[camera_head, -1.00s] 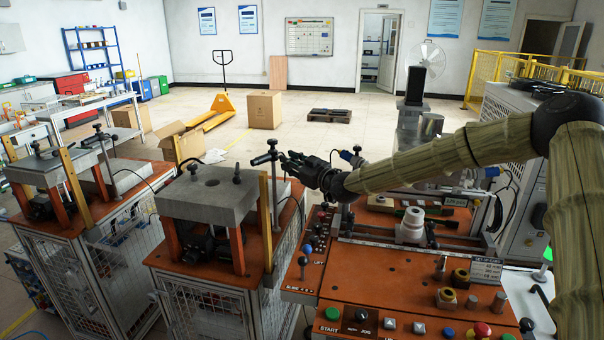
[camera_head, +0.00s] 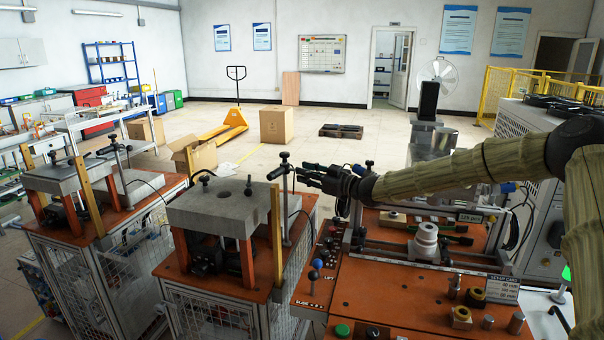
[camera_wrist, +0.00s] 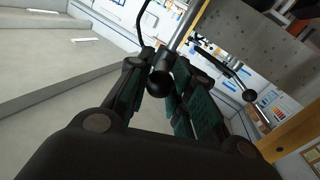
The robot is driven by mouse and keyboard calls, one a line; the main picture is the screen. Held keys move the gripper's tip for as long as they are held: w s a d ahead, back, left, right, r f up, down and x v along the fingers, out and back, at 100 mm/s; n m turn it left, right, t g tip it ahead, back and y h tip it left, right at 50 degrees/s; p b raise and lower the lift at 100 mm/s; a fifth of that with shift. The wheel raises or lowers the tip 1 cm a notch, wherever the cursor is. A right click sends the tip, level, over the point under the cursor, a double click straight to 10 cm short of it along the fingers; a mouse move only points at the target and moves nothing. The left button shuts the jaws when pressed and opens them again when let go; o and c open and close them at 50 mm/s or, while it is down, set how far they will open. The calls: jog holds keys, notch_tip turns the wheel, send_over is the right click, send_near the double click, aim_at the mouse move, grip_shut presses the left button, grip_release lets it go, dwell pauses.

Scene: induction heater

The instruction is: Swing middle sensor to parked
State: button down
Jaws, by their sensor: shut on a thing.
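The middle sensor is a black cylinder (camera_head: 278,172) on an upright metal post (camera_head: 287,215) beside the middle press. It points to the left in the head view, over the press side. My gripper (camera_head: 301,172) is at the post's top, just right of the cylinder. In the wrist view, my gripper's two dark green fingers (camera_wrist: 168,82) stand on either side of a black ball-ended part (camera_wrist: 160,84) at the metal rod (camera_wrist: 186,28). My gripper is shut on this part of the sensor; the exact contact is hard to see.
The middle press's grey top plate (camera_head: 220,203) and yellow upright (camera_head: 276,235) stand close left of the post. A similar press with its own sensor post (camera_head: 120,165) stands further left. The orange control bench (camera_head: 400,300) is at the right, under my arm.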

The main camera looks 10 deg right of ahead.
dwell(0.5)
jog(key=c, duration=1.2)
grip_release()
jog(key=shift+d, duration=0.1)
jog(key=v, duration=1.2)
